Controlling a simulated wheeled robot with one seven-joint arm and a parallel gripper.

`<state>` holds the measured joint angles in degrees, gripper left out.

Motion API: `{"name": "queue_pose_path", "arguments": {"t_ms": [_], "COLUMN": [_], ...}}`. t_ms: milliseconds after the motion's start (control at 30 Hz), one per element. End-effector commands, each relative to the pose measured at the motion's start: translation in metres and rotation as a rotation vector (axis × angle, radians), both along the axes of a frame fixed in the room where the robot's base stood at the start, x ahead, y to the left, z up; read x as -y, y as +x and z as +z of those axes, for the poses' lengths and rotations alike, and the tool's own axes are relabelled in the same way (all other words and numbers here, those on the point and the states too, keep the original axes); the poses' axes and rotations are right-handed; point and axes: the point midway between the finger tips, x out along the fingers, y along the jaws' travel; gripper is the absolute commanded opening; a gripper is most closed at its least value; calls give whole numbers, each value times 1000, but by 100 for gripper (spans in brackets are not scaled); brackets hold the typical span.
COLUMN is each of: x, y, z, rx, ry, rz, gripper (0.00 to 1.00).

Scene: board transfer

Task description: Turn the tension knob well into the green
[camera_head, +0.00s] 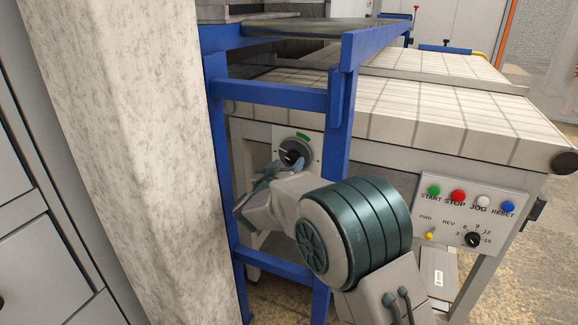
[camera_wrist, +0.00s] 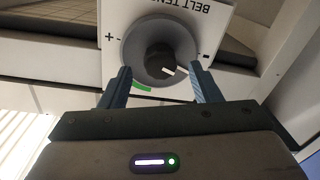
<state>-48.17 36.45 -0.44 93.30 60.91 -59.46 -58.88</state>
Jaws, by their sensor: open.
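The tension knob (camera_wrist: 158,58) is a dark knob on a round grey dial under the label "BELT TEN…", partly cut off in the wrist view. Its white pointer lies toward the lower right, on the minus side, away from the green arc (camera_wrist: 141,87) at the lower left of the dial. In the head view the knob (camera_head: 292,152) sits on a pale plate, with the green mark (camera_head: 303,136) at its upper right. My gripper (camera_wrist: 161,68) is open, its fingers apart on either side of the knob. I cannot tell whether they touch the dial.
Blue frame posts (camera_head: 338,140) stand beside the knob plate. A pale concrete column (camera_head: 100,150) is close on the left. A control panel (camera_head: 450,235) with coloured buttons and another dial is at the right, below the tiled conveyor (camera_head: 440,115).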

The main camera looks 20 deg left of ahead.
Motion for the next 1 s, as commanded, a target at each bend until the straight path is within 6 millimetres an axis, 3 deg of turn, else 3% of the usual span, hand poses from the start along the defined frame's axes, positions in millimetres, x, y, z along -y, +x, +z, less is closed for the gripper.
{"name": "queue_pose_path", "arguments": {"t_ms": [200,533,567,700,1000], "x": [0,1,1,0,-1], "y": [22,25,25,25,25], "z": [-1,0,0,0,0], "rx": [-1,0,0,0,1], "ry": [0,0,0,0,16], "rz": [0,0,0,0,2], "gripper": [57,57,54,15,13]}}
